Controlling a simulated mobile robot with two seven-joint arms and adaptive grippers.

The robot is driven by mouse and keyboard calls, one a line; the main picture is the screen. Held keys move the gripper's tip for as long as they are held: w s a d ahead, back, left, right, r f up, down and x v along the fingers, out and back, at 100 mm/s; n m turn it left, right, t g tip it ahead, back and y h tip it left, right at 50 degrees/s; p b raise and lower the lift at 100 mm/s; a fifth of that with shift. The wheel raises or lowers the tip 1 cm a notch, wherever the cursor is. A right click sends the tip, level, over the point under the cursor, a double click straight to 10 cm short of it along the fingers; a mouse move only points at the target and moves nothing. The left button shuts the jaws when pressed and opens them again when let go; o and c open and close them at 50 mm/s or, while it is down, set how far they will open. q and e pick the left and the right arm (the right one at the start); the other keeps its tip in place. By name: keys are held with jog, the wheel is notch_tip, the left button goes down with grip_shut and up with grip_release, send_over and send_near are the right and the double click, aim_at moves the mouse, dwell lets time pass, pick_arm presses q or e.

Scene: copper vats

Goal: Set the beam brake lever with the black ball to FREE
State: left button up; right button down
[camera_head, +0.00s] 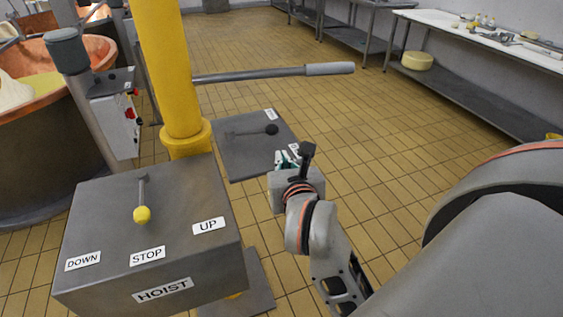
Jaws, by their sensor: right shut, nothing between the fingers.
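The beam brake lever with the black ball (271,129) lies over a flat grey box top (240,158) beyond the hoist box. Its arm points to the right, and the ball is between two white labels. The far label (271,114) is too small to read. The near label (294,149) is partly hidden by my right gripper. My right gripper (287,158) is shut and empty, at the near right edge of the grey box top, in front of the black ball and apart from it in the picture. My left gripper is not in view.
A grey hoist box (88,220) with a yellow-ball lever (142,213) stands at the near left. A yellow post (168,70) carries a grey bar (270,74) reaching right above the brake box. A copper vat (40,120) is at left. Tiled floor is free to the right.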

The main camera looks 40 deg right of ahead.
aim_at(273, 133)
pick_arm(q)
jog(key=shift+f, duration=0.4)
pick_arm(e)
jog(key=x, duration=0.8)
jog(key=r+x, duration=0.1)
jog(key=x, duration=0.3)
jog(key=shift+w+d, duration=0.1)
jog(key=shift+w, duration=0.1)
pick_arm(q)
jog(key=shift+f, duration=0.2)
